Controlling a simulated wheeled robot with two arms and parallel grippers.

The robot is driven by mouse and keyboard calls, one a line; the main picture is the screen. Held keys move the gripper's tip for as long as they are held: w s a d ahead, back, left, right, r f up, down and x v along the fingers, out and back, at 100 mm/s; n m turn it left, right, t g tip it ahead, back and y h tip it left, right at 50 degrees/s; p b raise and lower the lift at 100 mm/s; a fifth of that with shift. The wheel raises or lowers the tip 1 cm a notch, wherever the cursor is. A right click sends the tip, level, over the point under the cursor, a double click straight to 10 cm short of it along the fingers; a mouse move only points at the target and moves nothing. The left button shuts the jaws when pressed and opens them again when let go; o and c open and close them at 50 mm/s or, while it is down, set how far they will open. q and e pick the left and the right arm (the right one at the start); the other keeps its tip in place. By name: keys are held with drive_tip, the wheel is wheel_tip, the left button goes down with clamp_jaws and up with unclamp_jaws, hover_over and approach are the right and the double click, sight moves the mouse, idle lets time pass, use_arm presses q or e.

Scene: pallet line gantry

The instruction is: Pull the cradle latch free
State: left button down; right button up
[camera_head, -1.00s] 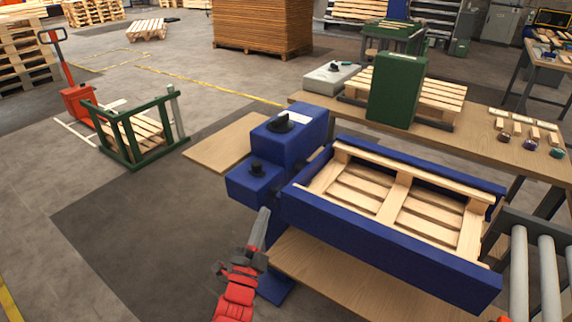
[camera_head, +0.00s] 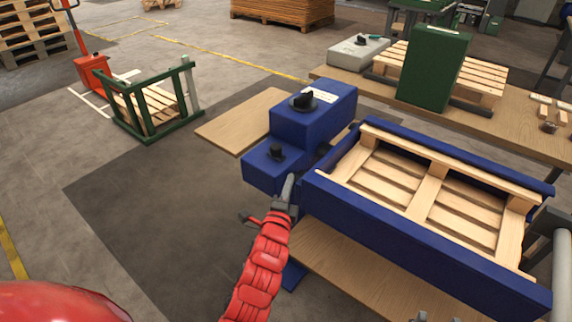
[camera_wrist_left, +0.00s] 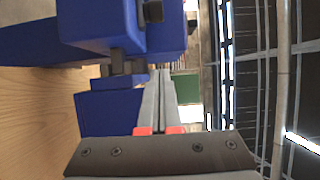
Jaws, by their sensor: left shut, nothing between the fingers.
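The blue cradle (camera_head: 420,235) stands at right centre with a wooden pallet (camera_head: 432,190) in it. At its left end are a tall blue housing (camera_head: 310,128) and a lower blue box (camera_head: 262,172), each with a black knob on top. I cannot tell for sure which part is the latch. My left gripper (camera_head: 289,180) is shut and empty, its tips close to the lower box and the cradle's near left corner. In the left wrist view its fingers (camera_wrist_left: 160,95) lie together beside a dark fitting (camera_wrist_left: 122,75) between blue parts; contact is unclear. Grey parts at the bottom edge may be my right gripper (camera_head: 436,318).
A wooden bench (camera_head: 490,125) behind holds a green block (camera_head: 433,68), another pallet and a grey box (camera_head: 357,51) with a knob. A wooden board (camera_head: 290,245) lies below the cradle. A green frame (camera_head: 150,105) stands on the floor at left. The floor at left front is clear.

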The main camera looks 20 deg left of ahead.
sight(283, 165)
use_arm(q)
drive_tip(key=w+a, duration=0.1)
drive_tip(key=w, duration=0.2)
drive_tip(key=w+a+p, duration=0.1)
drive_tip(key=w, duration=0.2)
drive_tip(key=w+a, duration=0.1)
drive_tip(key=w, duration=0.3)
drive_tip(key=shift+a+r+p, duration=0.1)
drive_tip(key=shift+a+p, duration=0.25)
drive_tip(key=shift+a, duration=0.05)
drive_tip(key=shift+w+a, duration=0.1)
drive_tip(key=shift+a, duration=0.45)
